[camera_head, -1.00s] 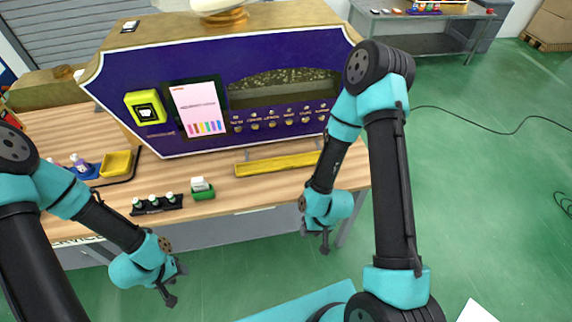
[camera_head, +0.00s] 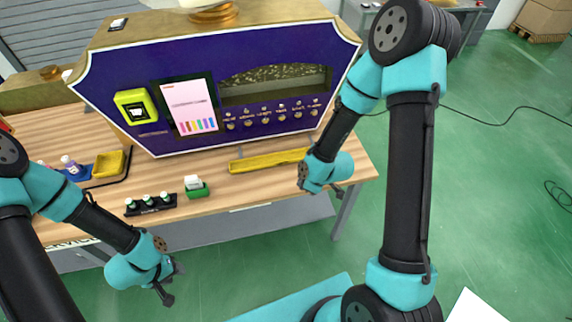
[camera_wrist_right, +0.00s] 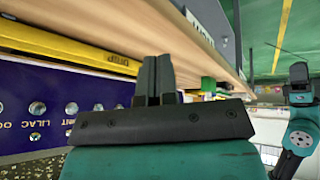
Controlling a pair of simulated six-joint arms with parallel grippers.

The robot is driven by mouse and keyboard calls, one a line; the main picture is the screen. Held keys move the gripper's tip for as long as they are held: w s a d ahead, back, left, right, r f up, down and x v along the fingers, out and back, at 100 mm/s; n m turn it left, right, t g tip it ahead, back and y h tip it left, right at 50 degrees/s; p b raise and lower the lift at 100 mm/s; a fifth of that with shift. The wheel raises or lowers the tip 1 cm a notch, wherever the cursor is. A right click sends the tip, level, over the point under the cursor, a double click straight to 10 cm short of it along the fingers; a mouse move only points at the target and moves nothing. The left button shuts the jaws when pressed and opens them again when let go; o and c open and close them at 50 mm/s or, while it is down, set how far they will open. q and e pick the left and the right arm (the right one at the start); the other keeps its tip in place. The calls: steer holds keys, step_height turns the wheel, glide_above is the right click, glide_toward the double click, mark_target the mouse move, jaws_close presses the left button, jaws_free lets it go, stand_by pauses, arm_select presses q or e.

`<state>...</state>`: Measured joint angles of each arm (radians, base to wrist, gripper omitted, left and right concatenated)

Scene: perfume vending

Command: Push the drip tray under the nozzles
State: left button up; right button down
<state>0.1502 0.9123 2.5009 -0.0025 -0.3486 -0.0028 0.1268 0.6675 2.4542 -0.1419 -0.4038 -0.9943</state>
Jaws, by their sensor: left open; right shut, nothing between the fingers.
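The drip tray is a long yellow strip (camera_head: 262,162) lying on the wooden counter in front of the purple machine (camera_head: 120,75). It shows in the right wrist view (camera_wrist_right: 75,48) with lettering on its edge. A row of round fittings (camera_head: 268,118) runs along the machine's front below its window; labelled round holes show in the wrist view (camera_wrist_right: 72,108). My right gripper (camera_head: 338,190) is by the counter's front edge, near the tray's right end, which my wrist partly hides. Its fingers (camera_wrist_right: 154,78) are shut and empty, apart from the tray. My left gripper (camera_head: 172,283) is open and empty in front of the counter.
A black rack with small bottles (camera_head: 150,204) and a green holder with a white block (camera_head: 195,187) stand on the counter left of the tray. A yellow bin (camera_head: 108,164) is farther left. Counter between holder and tray is bare.

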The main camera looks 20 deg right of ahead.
mark_target(281, 158)
steer(key=w+r+n, duration=0.1)
steer(key=w+r+n+t, duration=0.1)
steer(key=r+n, duration=0.1)
steer(key=w+d+r+n, duration=0.1)
steer(key=shift+r+t, duration=0.2)
steer(key=shift+t, duration=0.1)
steer(key=shift+f, duration=0.15)
steer(key=x, duration=0.9)
steer(key=shift+w+a+f, duration=0.15)
steer(key=shift+f, duration=0.15)
steer(key=w, duration=0.2)
steer(key=shift+w, duration=0.25)
steer(key=shift+w+d, duration=0.3)
steer(key=shift+w, duration=0.5)
